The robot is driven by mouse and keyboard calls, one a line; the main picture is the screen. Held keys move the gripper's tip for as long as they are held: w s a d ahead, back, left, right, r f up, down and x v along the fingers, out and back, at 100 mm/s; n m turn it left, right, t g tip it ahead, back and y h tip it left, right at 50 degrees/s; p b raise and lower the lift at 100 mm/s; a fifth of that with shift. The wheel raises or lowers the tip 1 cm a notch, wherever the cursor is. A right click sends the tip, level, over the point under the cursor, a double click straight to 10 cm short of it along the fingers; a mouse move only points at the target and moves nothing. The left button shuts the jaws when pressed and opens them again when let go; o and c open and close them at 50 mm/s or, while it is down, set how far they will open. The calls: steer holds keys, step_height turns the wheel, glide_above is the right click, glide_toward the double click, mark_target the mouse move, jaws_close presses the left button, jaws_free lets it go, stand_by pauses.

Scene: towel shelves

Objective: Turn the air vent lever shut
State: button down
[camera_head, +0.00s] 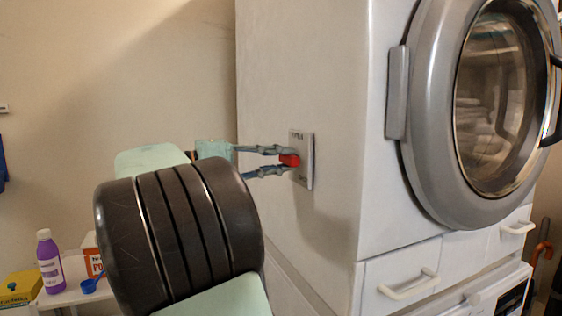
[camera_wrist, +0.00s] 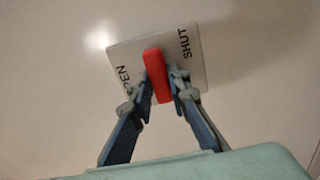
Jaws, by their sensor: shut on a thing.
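The air vent lever (camera_head: 290,160) is a red handle on a pale plate (camera_head: 308,150) fixed to the side of the white machine. In the wrist view the red lever (camera_wrist: 156,72) stands near the middle of the plate (camera_wrist: 197,50), between the word OPEN on the left and SHUT on the right. It leans slightly left at its top. My gripper (camera_head: 283,160) reaches the lever from the left in the head view. In the wrist view my gripper's two fingers (camera_wrist: 160,90) close around the lever's sides. The fingers hide part of the OPEN lettering.
The white machine (camera_head: 300,60) has a round grey-rimmed glass door (camera_head: 430,150) and drawers with handles (camera_head: 410,285) below. A purple bottle (camera_head: 50,262), a blue scoop (camera_head: 90,285) and a yellow box (camera_head: 20,288) stand at the lower left.

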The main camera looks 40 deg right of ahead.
steer(key=c, duration=1.8)
jaws_free()
steer(key=shift+c, duration=0.2)
steer(key=shift+a, duration=0.15)
steer(key=v, duration=1.1)
steer(key=shift+a, duration=0.4)
